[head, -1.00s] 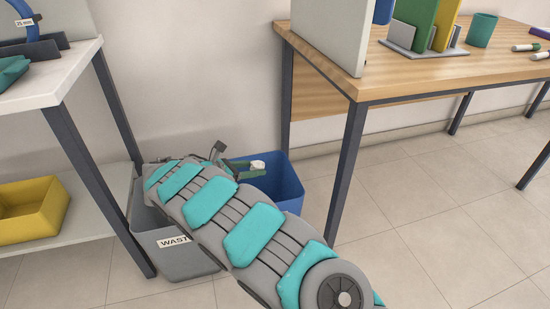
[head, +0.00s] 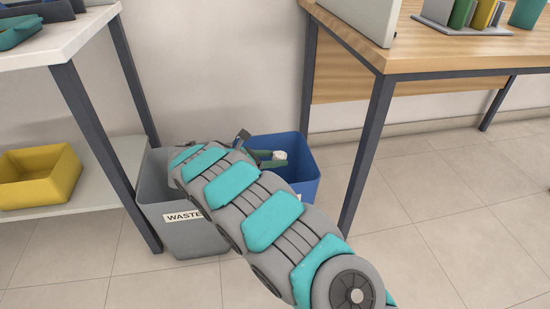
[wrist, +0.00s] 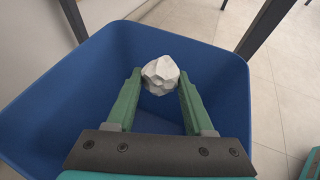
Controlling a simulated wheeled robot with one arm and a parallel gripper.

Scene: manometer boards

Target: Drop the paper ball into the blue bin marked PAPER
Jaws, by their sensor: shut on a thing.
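The paper ball (wrist: 160,75) is white and crumpled, and my gripper (wrist: 158,88) is shut on it with its green fingers on either side. In the wrist view the ball and fingers are over the opening of the blue bin (wrist: 223,82). In the head view the blue bin (head: 306,165) stands on the floor beside the desk leg, partly hidden by my arm. The ball shows there as a small white spot (head: 280,155) at the fingertips.
A grey bin marked WASTE (head: 190,238) stands left of the blue bin. A white-topped shelf unit (head: 75,35) with a yellow tray (head: 38,190) is at the left. A wooden desk (head: 440,50) is at the right. The floor in front is clear.

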